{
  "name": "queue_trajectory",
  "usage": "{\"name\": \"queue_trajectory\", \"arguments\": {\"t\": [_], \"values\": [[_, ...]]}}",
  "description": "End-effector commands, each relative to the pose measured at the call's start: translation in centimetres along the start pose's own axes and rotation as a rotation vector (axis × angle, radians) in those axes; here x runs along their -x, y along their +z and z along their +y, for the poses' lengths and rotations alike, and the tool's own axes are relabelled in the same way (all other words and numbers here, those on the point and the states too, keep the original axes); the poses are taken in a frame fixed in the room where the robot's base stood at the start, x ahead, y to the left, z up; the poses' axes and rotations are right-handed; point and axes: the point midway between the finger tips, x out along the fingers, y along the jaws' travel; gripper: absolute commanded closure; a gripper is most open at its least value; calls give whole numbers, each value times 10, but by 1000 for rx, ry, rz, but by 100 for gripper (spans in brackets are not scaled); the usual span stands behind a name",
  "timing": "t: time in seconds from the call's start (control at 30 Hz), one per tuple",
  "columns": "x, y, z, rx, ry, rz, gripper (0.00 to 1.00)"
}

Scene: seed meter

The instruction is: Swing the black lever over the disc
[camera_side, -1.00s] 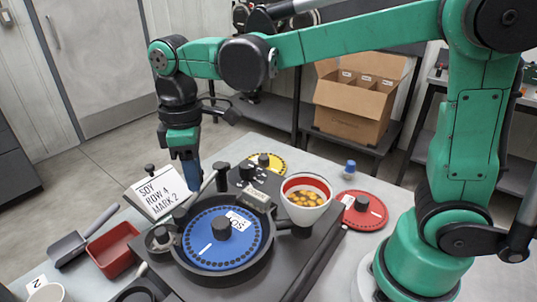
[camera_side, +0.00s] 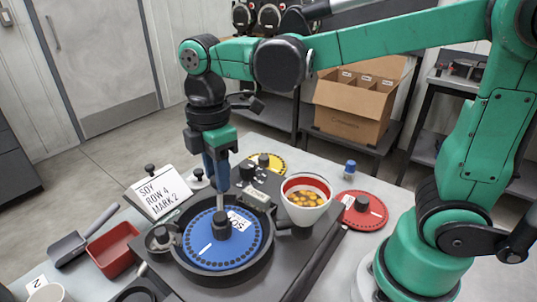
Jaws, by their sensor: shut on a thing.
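The blue disc (camera_side: 215,255) lies in a round black housing on the dark base plate. It has a black centre knob (camera_side: 221,224), small holes around its rim and a white SOY label. How far the lever arm reaches over the disc is hard to see.
A white cup with a red rim and yellow seeds (camera_side: 306,197) stands right of the disc. A red disc (camera_side: 362,210), a yellow disc (camera_side: 272,162), a SOY ROW 4 MARK 2 card (camera_side: 160,190), a red tray (camera_side: 114,250) and a scoop (camera_side: 68,248) lie around.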

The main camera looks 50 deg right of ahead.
Motion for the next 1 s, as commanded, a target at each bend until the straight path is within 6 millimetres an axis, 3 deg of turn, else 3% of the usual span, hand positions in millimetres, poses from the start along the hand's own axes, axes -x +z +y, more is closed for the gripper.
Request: {"name": "queue_trajectory", "arguments": {"t": [0.3,0.33,0.43,0.77,1.0], "values": [[0,1,-1,1,-4,-5,100],[0,1,-1,1,-5,-5,67],[0,1,-1,0,-4,-5,39],[1,1,0,0,-2,-3,38],[26,1,0,0,-2,-3,38]]}}
